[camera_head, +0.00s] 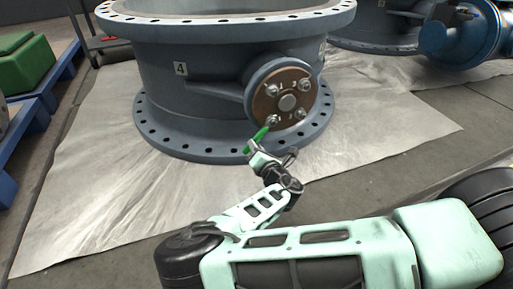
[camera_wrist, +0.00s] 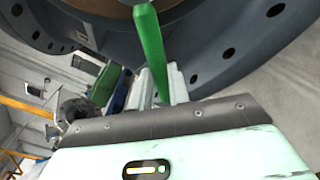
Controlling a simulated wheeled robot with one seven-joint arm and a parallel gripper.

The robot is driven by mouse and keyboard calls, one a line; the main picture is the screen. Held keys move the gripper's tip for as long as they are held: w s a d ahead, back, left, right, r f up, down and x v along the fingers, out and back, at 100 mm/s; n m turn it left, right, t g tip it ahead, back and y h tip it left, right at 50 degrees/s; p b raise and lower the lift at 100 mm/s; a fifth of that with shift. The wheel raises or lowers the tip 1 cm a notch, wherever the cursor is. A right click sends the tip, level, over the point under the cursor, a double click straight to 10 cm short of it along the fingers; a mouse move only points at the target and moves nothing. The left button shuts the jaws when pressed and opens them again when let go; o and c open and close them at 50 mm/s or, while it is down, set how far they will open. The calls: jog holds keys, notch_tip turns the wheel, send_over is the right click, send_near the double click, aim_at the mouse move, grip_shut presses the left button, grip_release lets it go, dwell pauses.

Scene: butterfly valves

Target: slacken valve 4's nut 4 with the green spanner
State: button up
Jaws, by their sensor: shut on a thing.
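Valve 4 (camera_head: 205,80) is a large grey-blue flanged ring standing on the sheet, with a "4" label (camera_head: 180,69) on its side. A round brown plate (camera_head: 285,105) on its side boss carries several nuts; their small numbers are too small to read surely. My gripper (camera_head: 252,148) is shut on the green spanner (camera_head: 259,135), below and left of the plate. The spanner points up and right, its far end close to the lower left nut (camera_head: 271,120); I cannot tell whether it is seated. In the wrist view the spanner (camera_wrist: 149,45) rises from between the fingers (camera_wrist: 164,88).
A protective sheet (camera_head: 100,190) covers the floor around the valve. Another valve with a blue actuator (camera_head: 465,35) stands at the upper right. Green boxes (camera_head: 25,65) on a blue pallet (camera_head: 60,75) are at the left. The sheet's left side is clear.

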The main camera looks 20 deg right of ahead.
jog(key=shift+w, duration=0.5)
jog(key=shift+c, duration=0.2)
grip_shut()
jog(key=shift+s, duration=0.1)
dwell(1.5)
jog(key=shift+s+p, duration=0.3)
jog(key=shift+s, duration=1.4)
jog(key=shift+r, duration=0.1)
notch_tip(320, 180, up, 10)
jog(key=a+m+p, duration=0.2)
jog(key=m+p, duration=1)
jog(key=p, duration=0.1)
jog(key=shift+a+f+m+t+p, duration=0.25)
jog(key=shift+a+m+t+p, duration=0.05)
jog(key=shift+a+p, duration=0.1)
